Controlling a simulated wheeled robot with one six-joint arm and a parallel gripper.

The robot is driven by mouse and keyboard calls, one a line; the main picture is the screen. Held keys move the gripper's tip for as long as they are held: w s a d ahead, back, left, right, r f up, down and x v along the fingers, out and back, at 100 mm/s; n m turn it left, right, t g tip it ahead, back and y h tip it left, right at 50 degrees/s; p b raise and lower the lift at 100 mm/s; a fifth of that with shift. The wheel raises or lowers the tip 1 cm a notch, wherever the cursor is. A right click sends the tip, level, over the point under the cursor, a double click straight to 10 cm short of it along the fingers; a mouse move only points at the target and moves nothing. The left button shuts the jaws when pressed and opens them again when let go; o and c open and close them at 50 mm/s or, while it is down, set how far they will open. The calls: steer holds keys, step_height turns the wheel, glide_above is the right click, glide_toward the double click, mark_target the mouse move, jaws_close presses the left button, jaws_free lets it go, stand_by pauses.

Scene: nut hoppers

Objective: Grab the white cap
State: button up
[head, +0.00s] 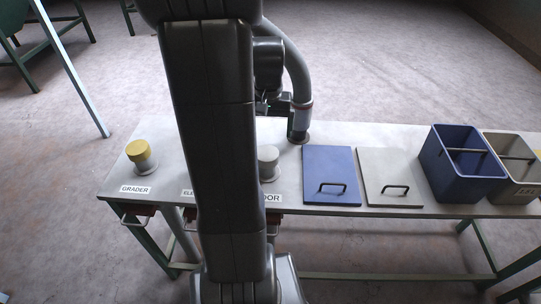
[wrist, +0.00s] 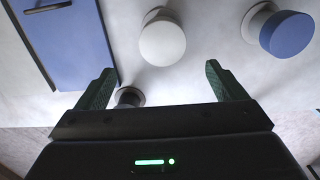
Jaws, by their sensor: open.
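The white cap (head: 268,154) sits on a short post on the table, just right of my arm in the head view. In the wrist view the white cap (wrist: 162,43) lies beyond the fingertips, roughly centred between them. My gripper (wrist: 160,66) is open with nothing between its fingers and does not touch the cap. In the head view my arm hides most of the gripper.
A blue cap (wrist: 288,33) stands right of the white one in the wrist view. A yellow cap (head: 138,150) is at the table's left. A blue lid (head: 331,172), grey lid (head: 391,173), blue bin (head: 464,184) and grey bin (head: 512,192) are rightward.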

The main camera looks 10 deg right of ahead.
mark_target(267, 153)
steer(key=f, duration=0.9)
steer(key=shift+s+a, duration=0.15)
steer(key=shift+a, duration=0.15)
steer(key=shift+c, duration=0.2)
steer(key=c, duration=1)
